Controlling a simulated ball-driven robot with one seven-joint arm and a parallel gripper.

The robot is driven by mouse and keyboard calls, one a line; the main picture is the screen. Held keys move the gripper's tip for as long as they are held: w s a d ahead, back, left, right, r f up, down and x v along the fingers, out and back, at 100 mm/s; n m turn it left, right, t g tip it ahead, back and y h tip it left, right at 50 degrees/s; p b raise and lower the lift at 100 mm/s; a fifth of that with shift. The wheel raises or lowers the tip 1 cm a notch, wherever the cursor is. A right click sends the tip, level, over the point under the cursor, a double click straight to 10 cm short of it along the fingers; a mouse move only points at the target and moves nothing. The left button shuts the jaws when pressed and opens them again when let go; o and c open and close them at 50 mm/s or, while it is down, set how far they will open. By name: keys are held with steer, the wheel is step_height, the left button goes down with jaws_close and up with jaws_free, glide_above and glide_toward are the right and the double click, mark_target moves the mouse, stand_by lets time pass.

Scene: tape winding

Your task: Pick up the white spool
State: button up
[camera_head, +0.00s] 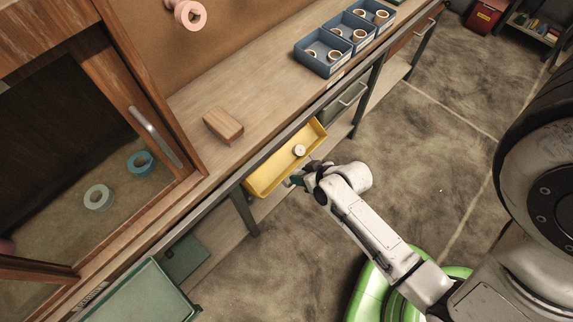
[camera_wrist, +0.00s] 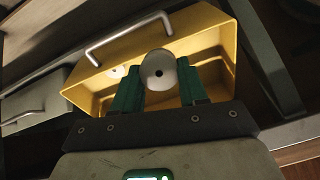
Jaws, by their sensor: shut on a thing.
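The white spool (camera_wrist: 158,70) is gripped between the two green fingers of my gripper (camera_wrist: 160,88) in the wrist view. Its round face with a small dark centre hole points at the camera. Behind it is the open yellow drawer (camera_wrist: 84,90). In the head view a white spool (camera_head: 299,150) shows over the yellow drawer (camera_head: 268,182), close to my gripper (camera_head: 298,176), whose fingers are partly hidden there. I cannot tell how high the spool is above the drawer floor.
A wooden block (camera_head: 223,125) lies on the workbench (camera_head: 262,97). Blue bins (camera_head: 322,68) with rolls stand further back. A cabinet at left holds a pale roll (camera_head: 98,197) and a blue roll (camera_head: 140,164). A small pale thing (camera_wrist: 118,72) shows in the drawer.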

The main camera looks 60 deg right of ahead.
steer(key=s+a+r+g, duration=0.2)
steer(key=s+g, duration=0.1)
steer(key=s, duration=1)
steer(key=shift+s+a+y, duration=0.3)
steer(key=shift+s+y, duration=0.05)
steer(key=shift+y, duration=0.05)
